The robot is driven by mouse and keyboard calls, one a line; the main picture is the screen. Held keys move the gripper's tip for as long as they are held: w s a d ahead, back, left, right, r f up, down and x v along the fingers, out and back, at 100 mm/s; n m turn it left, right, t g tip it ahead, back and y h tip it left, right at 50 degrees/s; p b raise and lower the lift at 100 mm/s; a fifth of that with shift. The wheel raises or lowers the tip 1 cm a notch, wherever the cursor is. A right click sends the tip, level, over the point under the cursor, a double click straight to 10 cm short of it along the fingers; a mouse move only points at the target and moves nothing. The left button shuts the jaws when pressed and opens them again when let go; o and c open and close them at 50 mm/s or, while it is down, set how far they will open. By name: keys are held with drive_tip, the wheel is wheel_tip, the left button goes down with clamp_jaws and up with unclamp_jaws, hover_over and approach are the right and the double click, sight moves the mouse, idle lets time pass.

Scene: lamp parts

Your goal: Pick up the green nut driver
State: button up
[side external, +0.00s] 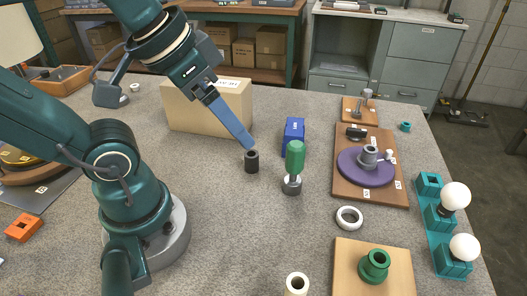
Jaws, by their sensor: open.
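The green nut driver (295,157) stands upright on the grey table near the middle of the side view, its green handle on top and a dark grey cylindrical end at the bottom. My gripper (250,146) is at the upper left of it, with its blue-grey fingers pointing down and to the right. The fingers are apart from the driver, and the fingertips appear just above a small black cylinder (251,162). My gripper is open; the gap between the fingers is hard to see from this side. Nothing shows between them.
A blue box (293,134) stands just behind the driver and a cardboard box (190,108) behind my gripper. To the right are a white ring (349,217), a wooden board (394,189) with a purple disc, and a teal rack (440,262) with white bulbs.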

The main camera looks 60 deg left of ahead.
drive_tip(key=r, duration=0.2)
drive_tip(key=m+t+y, duration=0.2)
drive_tip(key=m+y, duration=0.9)
drive_tip(key=m, duration=1.4)
hover_over(295, 164)
drive_tip(key=f, duration=1.4)
drive_tip(key=shift+s+d+f, duration=0.1)
drive_tip(key=shift+d+f, duration=0.1)
drive_tip(key=shift+f, duration=0.1)
drive_tip(key=shift+a+f, duration=0.1)
drive_tip(key=shift+f, duration=0.15)
drive_tip(key=shift+w+a+f, duration=0.15)
drive_tip(key=shift+w+a, duration=0.1)
drive_tip(key=shift+x, duration=2.15)
clamp_jaws()
